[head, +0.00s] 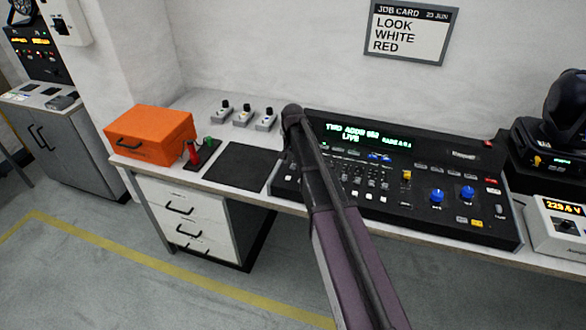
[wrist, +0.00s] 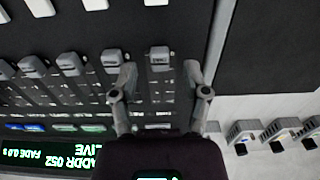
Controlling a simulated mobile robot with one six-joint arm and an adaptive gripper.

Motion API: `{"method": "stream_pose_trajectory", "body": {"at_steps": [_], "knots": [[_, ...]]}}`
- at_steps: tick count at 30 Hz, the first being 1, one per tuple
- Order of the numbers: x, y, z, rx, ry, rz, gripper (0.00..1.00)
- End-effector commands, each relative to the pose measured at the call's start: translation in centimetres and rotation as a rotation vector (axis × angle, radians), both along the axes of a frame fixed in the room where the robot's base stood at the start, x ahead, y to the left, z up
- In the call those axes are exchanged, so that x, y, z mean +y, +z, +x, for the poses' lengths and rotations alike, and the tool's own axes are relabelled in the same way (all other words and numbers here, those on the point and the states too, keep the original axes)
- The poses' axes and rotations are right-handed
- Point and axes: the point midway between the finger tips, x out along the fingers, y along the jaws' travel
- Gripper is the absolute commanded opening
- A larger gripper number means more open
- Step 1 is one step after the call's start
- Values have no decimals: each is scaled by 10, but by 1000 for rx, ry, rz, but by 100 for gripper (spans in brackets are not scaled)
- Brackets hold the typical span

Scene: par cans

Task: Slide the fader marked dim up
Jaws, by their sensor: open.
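The lighting console (head: 440,205) lies on the bench, with its lit display (head: 355,134) at the back. In the wrist view, several grey fader caps stand in a row. The end cap (wrist: 159,56), nearest the console's side edge, has small lettering that I cannot read for certain. My gripper (wrist: 161,74) is open, with one fingertip on either side of this end cap's track. The cap shows between and slightly beyond the tips; I cannot tell if they touch it. My arm hides the gripper in the head view.
A black mat (head: 240,167), an orange box (head: 150,134) and three small switch boxes (head: 243,116) are left of the console. A moving-head lamp (head: 566,110) and a meter box (head: 556,226) stand right. A job card (head: 411,32) hangs on the wall.

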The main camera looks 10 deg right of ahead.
Motion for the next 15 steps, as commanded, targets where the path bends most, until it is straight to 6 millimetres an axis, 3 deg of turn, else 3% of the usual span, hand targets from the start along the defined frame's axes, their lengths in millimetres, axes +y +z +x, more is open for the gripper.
{"method": "stream_pose_trajectory", "body": {"at_steps": [6, 15], "knots": [[0, -13, 0, 0, 0, 0, 60], [0, -15, 0, 0, 0, 0, 60]]}}
